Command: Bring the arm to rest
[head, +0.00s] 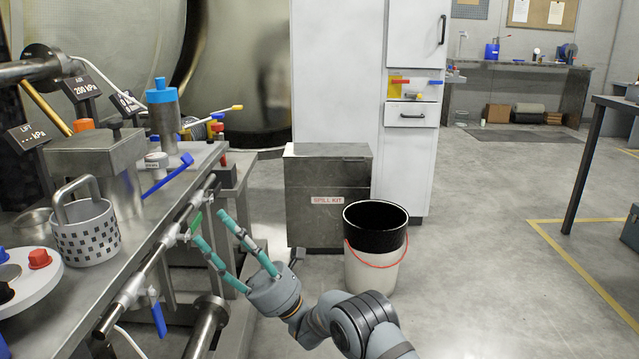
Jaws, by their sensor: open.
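My gripper (213,243) is in the lower middle of the head view, at the end of my grey arm. Its two teal fingers are spread apart and point up and to the left, with nothing between them. The fingertips are close to the pipe rail (160,255) along the front of the steel bench. Whether they touch the rail I cannot tell. The arm reaches in from the bottom edge, in front of a white and black bucket (372,268).
The steel bench (190,172) on the left holds a perforated basket (85,236), a blue-topped cylinder (162,105) and a block-shaped vessel. A spill kit bin (328,218) stands before a white cabinet (340,75). Open floor (490,270) lies to the right, with a dark-legged table beyond.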

